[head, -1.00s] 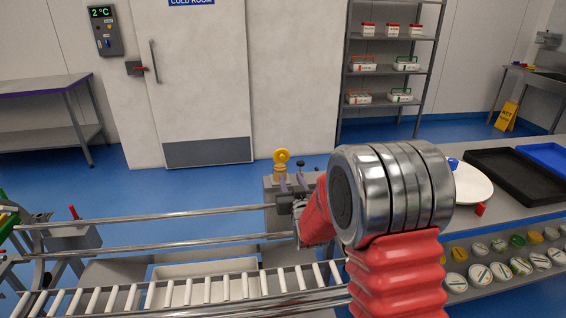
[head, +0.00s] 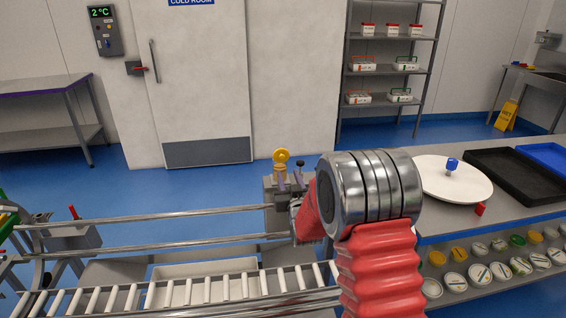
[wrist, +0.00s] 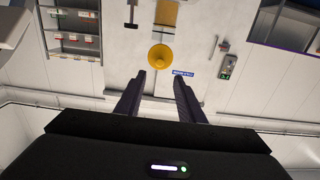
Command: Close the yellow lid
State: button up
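The yellow lid (head: 281,156) is a round disc standing upright, raised open, at the top of a small yellow-tan pot (head: 280,171). The pot sits on a grey stand beyond the rails. In the wrist view the lid (wrist: 160,57) is just past my fingertips, centred between them, with the pot (wrist: 168,14) above it in the picture. My gripper (head: 291,180) has its two dark fingers apart and nothing between them; the wrist view also shows the gripper (wrist: 160,77) open. I cannot tell whether a finger touches the lid. My red arm hides part of the stand.
A black-knobbed lever (head: 300,165) stands right beside the pot. A roller conveyor (head: 210,287) and metal rails (head: 160,217) run at front left. A white round plate (head: 440,178) and black tray (head: 512,175) lie on the right bench.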

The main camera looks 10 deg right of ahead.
aim_at(282, 158)
jog(key=shift+w, duration=5.4)
jog(key=shift+c, duration=0.3)
grip_shut()
jog(key=shift+a, duration=0.2)
jog(key=shift+d, duration=0.15)
